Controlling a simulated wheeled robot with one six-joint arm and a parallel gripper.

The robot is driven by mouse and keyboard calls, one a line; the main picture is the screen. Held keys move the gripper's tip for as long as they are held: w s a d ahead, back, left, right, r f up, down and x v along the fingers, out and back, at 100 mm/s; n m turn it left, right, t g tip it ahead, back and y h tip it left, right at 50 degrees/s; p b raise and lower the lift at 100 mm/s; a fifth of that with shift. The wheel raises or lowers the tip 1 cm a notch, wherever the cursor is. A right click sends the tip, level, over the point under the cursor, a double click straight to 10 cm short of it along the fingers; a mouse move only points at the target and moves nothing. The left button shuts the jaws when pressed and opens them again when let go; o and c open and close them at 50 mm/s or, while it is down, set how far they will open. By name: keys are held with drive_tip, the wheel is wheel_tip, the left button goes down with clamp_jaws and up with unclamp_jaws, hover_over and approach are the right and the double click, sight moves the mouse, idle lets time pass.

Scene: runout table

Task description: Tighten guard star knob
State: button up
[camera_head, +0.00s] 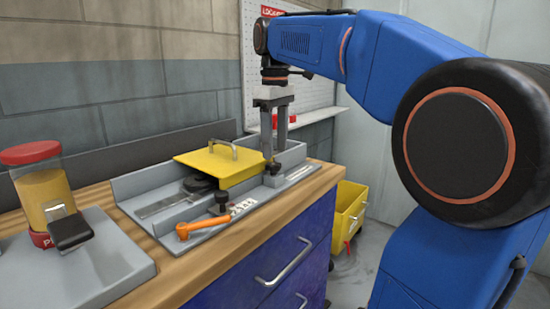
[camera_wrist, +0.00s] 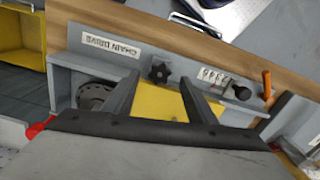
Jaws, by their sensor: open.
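The black star knob (camera_head: 272,167) is on the front of the grey fixture, beside the yellow guard (camera_head: 205,163), which has a metal handle. In the wrist view the star knob (camera_wrist: 159,72) shows on the grey front face, next to a CHAIN DRIVE label. My gripper (camera_head: 274,153) points down over the fixture's right part, its two fingers apart and empty. In the wrist view my gripper (camera_wrist: 160,84) has its fingertips on either side of the line to the knob, with the yellow guard (camera_wrist: 158,103) between the fingers. I cannot tell whether a finger touches the knob.
Another black knob (camera_head: 222,197) and an orange lever (camera_head: 200,225) are at the fixture's front left. A jar (camera_head: 47,190) with a red lid stands far left. A yellow bin (camera_head: 346,208) stands beside the bench. A wall is behind.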

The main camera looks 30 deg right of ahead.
sight(275, 164)
drive_tip(key=shift+f, duration=2.05)
drive_tip(key=c, duration=1.1)
